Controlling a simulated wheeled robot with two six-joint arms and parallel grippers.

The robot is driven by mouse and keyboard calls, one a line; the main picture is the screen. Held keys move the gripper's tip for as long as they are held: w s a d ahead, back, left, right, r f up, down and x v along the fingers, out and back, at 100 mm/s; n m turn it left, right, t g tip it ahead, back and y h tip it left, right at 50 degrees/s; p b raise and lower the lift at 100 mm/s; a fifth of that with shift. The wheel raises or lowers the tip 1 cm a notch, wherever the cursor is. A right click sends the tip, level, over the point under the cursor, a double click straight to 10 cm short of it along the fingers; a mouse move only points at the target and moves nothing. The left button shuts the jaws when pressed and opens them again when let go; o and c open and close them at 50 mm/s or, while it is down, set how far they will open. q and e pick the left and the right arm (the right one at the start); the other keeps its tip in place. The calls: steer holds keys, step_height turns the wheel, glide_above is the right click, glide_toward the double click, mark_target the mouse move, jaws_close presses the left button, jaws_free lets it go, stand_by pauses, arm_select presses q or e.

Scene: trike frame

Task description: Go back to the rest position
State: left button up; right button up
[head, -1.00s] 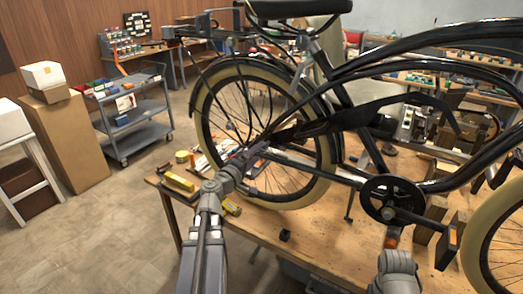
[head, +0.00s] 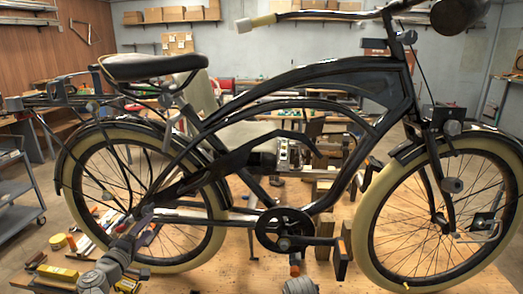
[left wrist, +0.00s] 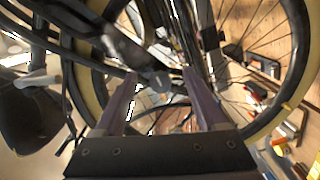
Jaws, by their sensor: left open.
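A black cruiser bicycle (head: 300,78) with cream tyres stands upright over the workbench in the head view. Its rear wheel (head: 222,215) is at the left and its front wheel (head: 365,235) at the right. My left gripper (head: 142,218) is at the rear hub area, in front of the spokes. In the left wrist view the same gripper (left wrist: 160,90) is open, its fingers spread. Dark bike parts show between and beyond them; I cannot tell whether they touch. A grey link of my right arm (head: 299,286) shows at the bottom; its gripper is out of sight.
The wooden workbench (head: 215,278) carries a yellow box (head: 58,273), a yellow roll (head: 58,241) and wooden blocks (head: 322,190). A grey cart (head: 20,190) stands at the left. Chain, stays and spokes crowd the space around the left gripper.

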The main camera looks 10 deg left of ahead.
arm_select(q)
steer(key=s+d+f+m+g+h, duration=0.1)
steer(key=d+f+m+g+h, duration=0.35)
steer(key=d, duration=0.85)
steer(key=s+d+f+m+g+h, duration=0.15)
steer(key=d+f+m+g, duration=0.55)
steer(key=d, duration=0.7)
steer(key=s+d+f+m+g+y, duration=0.3)
steer(key=s+d+f+y, duration=0.1)
steer(key=s, duration=0.3)
steer(key=s+d+f+m+g+y, duration=0.3)
steer(key=s+d+f+y, duration=0.1)
steer(key=s, duration=0.4)
steer(key=shift+f+y, duration=0.3)
steer(key=shift+f, duration=0.45)
steer(key=shift+d, duration=0.1)
